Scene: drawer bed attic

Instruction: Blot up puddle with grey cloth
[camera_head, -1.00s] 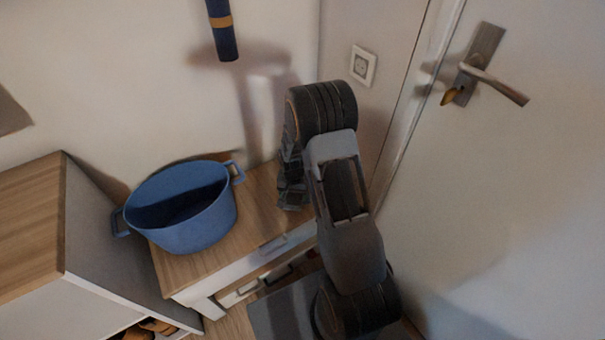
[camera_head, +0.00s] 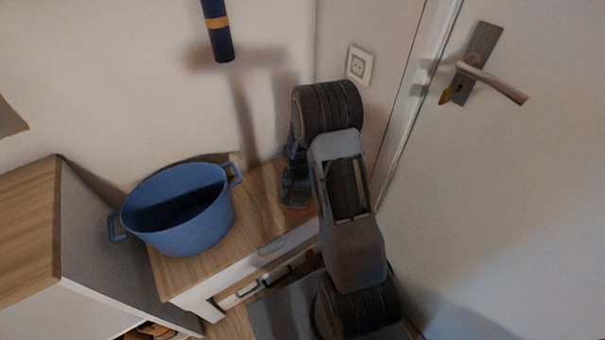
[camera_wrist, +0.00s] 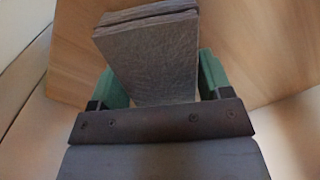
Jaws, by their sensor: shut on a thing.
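My gripper (camera_wrist: 158,85) is shut on the folded grey cloth (camera_wrist: 155,55), which sits between its two green fingers in the wrist view. The cloth's far end shows stacked layers over a wooden surface. I cannot tell whether it touches the wood. In the head view my gripper (camera_head: 296,190) points down at the right end of the small wooden-topped table (camera_head: 262,212), largely hidden behind my arm. I cannot make out the puddle in either view.
A blue two-handled pot (camera_head: 185,215) stands on the left part of the table. A wood-topped cabinet (camera_head: 30,225) is at the left. A white door with a handle (camera_head: 490,80) is at the right. A wall socket (camera_head: 360,66) is behind my arm.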

